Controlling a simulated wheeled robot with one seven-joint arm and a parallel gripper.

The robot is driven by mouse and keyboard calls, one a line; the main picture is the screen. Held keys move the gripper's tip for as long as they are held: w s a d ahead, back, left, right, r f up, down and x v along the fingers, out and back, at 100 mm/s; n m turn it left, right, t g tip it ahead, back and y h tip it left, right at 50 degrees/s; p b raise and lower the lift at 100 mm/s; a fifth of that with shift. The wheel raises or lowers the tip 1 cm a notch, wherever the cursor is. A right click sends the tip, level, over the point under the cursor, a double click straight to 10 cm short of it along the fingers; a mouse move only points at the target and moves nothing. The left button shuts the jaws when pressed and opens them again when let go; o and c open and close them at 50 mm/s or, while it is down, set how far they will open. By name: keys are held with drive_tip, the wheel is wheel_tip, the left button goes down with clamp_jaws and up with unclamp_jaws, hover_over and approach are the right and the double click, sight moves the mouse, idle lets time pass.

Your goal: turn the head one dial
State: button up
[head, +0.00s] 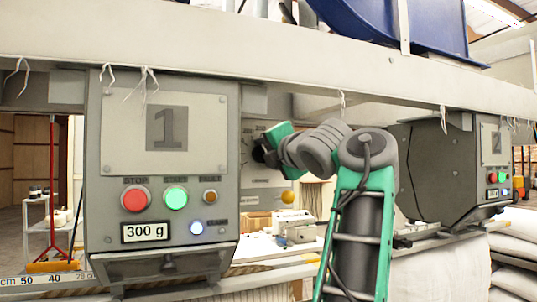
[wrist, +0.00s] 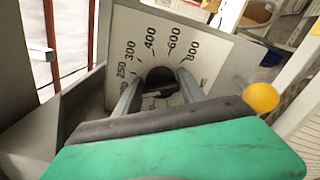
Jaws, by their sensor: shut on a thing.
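The head one box (head: 166,215) is grey, marked 1, and its display (head: 146,232) reads 300 g. In the wrist view its black dial (wrist: 160,77) sits on a pale plate (wrist: 123,27) with numbers including 250, 300, 400, 600 and 800. My gripper (wrist: 161,88) has one finger on each side of the dial and is shut on it. The fingers and green gripper body hide part of the dial, so I cannot tell exactly where it points. In the head view, the fingertips and dial are hard to make out.
A yellow ball knob (wrist: 261,97) sticks out close to the right of my gripper. A second head box (head: 445,165), marked 2, hangs at the right. A grey beam (head: 270,50) runs overhead. White sacks (head: 512,255) are stacked at the lower right.

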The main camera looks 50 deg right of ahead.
drive_tip(key=shift+f, duration=0.1)
idle(0.4)
drive_tip(key=o, duration=1.4)
drive_tip(key=shift+c, duration=0.2)
drive_tip(key=b+v, duration=0.1)
drive_tip(key=v, duration=0.7)
drive_tip(key=shift+d, duration=0.1)
